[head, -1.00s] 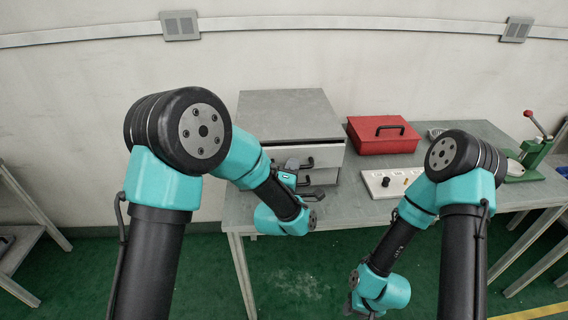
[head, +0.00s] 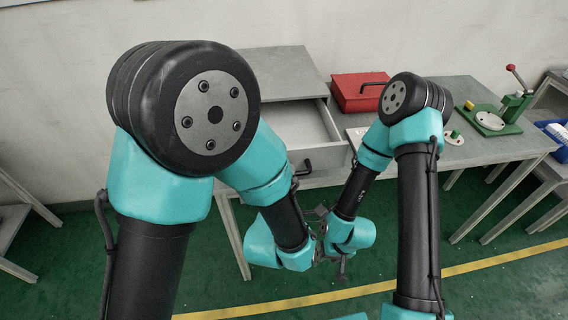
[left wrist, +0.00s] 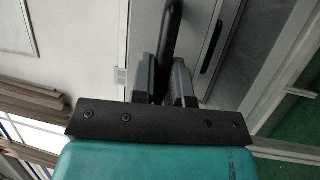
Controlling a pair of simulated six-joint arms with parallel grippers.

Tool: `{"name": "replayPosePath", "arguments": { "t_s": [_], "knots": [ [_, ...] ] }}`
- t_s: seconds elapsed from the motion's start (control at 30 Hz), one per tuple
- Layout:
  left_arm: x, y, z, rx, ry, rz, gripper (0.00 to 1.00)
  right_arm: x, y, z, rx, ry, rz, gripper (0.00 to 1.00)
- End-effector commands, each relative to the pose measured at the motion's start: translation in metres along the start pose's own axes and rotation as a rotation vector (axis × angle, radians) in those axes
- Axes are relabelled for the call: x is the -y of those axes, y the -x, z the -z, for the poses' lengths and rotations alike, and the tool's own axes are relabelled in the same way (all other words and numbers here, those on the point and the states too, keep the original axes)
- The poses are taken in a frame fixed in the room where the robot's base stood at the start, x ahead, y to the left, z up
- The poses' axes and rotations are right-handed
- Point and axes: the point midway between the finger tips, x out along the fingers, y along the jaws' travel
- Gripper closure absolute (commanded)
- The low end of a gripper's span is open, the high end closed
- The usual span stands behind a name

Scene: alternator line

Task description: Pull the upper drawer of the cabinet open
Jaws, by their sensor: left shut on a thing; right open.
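The grey cabinet (head: 285,68) stands on the bench, and its upper drawer (head: 303,122) is pulled out with the inside visible from above. The part of the inside in view looks empty. A black handle (head: 304,168) shows on the drawer front beside my left arm. In the left wrist view my left gripper (left wrist: 163,80) is shut on a black handle bar (left wrist: 168,42), one finger on each side. My right gripper (head: 341,268) is open and empty, low in front of the bench.
A red toolbox (head: 361,92) stands right of the cabinet. A green press (head: 510,110) is farther right on the bench (head: 480,150). Another dark handle (left wrist: 212,46) shows in the left wrist view. My two wrists are close together in front of the bench.

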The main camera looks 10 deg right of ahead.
Motion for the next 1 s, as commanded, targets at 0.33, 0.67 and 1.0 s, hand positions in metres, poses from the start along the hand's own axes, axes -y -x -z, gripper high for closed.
{"name": "replayPosePath", "arguments": {
  "t_s": [0.33, 0.67, 1.0],
  "knots": [
    [-0.0004, 0.0014, -0.0005, -0.001, 0.0, 0.0, 1.0, 0.0001, -0.0001, 0.0, 0.0, 0.0, 0.0, 0.57],
    [-0.0003, 0.0012, -0.0006, -0.001, 0.0, 0.0, 0.61, 0.0001, -0.0001, 0.0, 0.0, 0.0, 0.0, 0.57],
    [-0.0001, 0.0071, -0.0025, 0.003, 0.0, 0.0, 0.61, 0.0001, 0.0, 0.0, 0.0, 0.0, 0.0, 0.57]
  ]
}}
